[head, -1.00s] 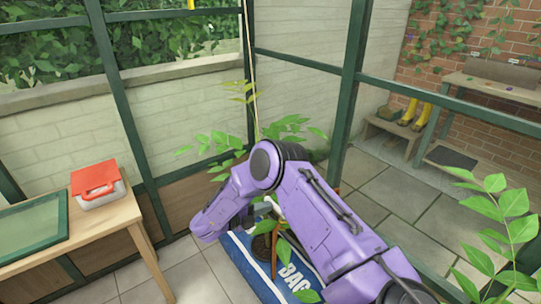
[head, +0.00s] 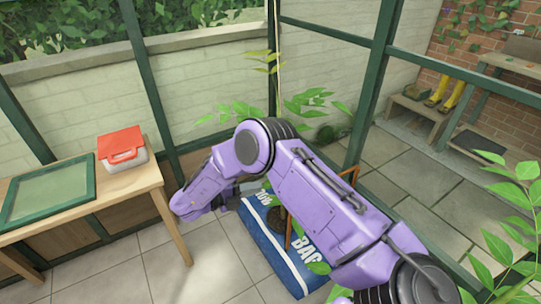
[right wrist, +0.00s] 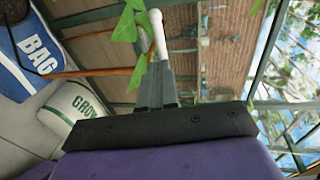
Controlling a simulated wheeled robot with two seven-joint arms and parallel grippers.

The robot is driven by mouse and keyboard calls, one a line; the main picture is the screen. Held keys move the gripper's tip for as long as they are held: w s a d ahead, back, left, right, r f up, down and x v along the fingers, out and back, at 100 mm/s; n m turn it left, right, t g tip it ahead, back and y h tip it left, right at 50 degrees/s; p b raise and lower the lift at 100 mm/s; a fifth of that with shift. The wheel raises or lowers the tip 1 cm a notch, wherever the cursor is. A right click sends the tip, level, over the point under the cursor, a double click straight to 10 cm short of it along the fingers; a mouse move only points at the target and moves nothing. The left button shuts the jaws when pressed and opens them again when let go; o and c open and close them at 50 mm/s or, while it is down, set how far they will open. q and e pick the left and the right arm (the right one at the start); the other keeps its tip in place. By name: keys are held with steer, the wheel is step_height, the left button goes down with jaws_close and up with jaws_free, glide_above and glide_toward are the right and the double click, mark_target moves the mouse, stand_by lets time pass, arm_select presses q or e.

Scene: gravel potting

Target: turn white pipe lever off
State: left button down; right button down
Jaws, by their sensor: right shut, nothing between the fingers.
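My right gripper (right wrist: 155,88) is shut in the right wrist view, with nothing between its fingers. A white rod with a rounded end (right wrist: 157,35), which looks like the white pipe lever, shows just beyond the fingertips. I cannot tell whether they touch. In the head view my right arm bends down to the left, and the grey right gripper (head: 232,192) points right, beside the blue bag. I cannot make out the lever in the head view. My left gripper is not in view.
A blue bag (head: 285,258) lies on the floor beneath my right arm, with leafy plants around it. A wooden table (head: 140,182) with a red-lidded box (head: 122,150) stands at the left. Green frame posts (head: 375,80) stand behind. Tiled floor is clear at the front left.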

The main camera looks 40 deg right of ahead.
steer(key=v, duration=0.3)
stand_by(0.5)
step_height(320, 180, down, 7)
steer(key=w+a+n+t+y+p, duration=0.1)
steer(key=w+n+t+y+p, duration=0.2)
steer(key=n+t, duration=1.3)
steer(key=s+a+f+n+g+y+p, duration=0.1)
steer(key=s+a+f+n+g+y, duration=0.15)
steer(key=s+f+n+y, duration=0.4)
steer(key=s+r+n+g+y+p, duration=0.2)
steer(key=s+n+g+p, duration=0.4)
steer(key=s, duration=1.9)
steer(key=d+r+n+p, duration=0.1)
steer(key=n, duration=0.3)
steer(key=shift+s, duration=0.4)
